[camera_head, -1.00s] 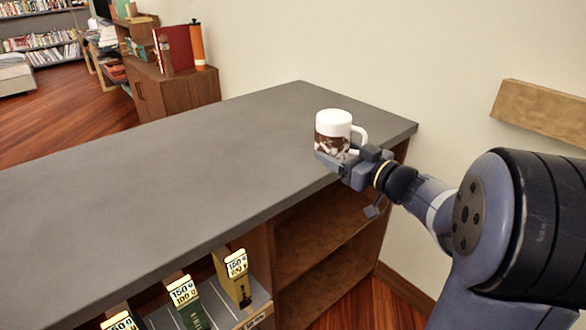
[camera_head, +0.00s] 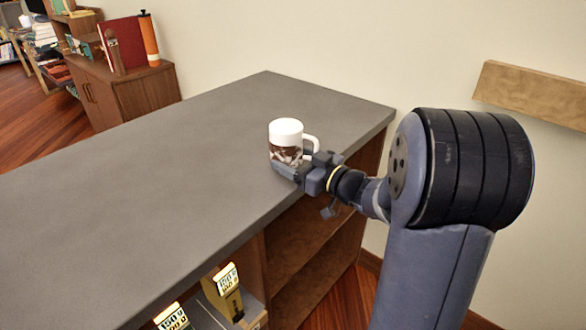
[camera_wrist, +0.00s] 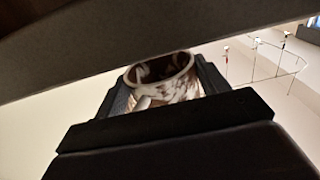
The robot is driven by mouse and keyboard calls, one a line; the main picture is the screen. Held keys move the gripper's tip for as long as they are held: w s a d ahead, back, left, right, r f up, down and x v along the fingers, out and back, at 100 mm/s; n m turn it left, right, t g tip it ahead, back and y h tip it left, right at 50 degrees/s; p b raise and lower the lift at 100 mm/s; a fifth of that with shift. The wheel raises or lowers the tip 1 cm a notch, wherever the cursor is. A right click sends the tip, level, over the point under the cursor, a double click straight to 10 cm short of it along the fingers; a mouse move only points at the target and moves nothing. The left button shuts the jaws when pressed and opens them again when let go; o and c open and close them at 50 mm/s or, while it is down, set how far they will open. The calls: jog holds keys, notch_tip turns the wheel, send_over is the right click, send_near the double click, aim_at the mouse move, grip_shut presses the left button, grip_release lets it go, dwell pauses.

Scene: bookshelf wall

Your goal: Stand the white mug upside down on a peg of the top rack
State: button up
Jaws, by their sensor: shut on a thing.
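The white mug (camera_head: 286,132) has a brown patterned band and a handle on its right. It is upside down, with a plain white base facing up, over the right end of the grey counter. My gripper (camera_head: 284,172) is shut on its lower part from the front right. In the wrist view the mug (camera_wrist: 165,88) is held between the two fingers of my gripper (camera_wrist: 160,92), its dark open mouth in sight. I cannot tell whether the mug touches the counter. Thin wires with coloured tips (camera_wrist: 265,55) show in the wrist view; they may be a peg rack.
The long grey counter (camera_head: 180,160) is bare to the left of the mug. Price-tagged items (camera_head: 222,290) stand in a shelf below its front edge. A wooden board (camera_head: 530,92) is fixed to the wall at the right. A low cabinet (camera_head: 130,95) stands behind the counter.

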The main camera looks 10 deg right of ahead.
jog(key=shift+f, duration=1.45)
jog(key=shift+f+b, duration=0.15)
jog(key=shift+b, duration=0.15)
jog(key=o, duration=1)
jog(key=shift+o, duration=0.2)
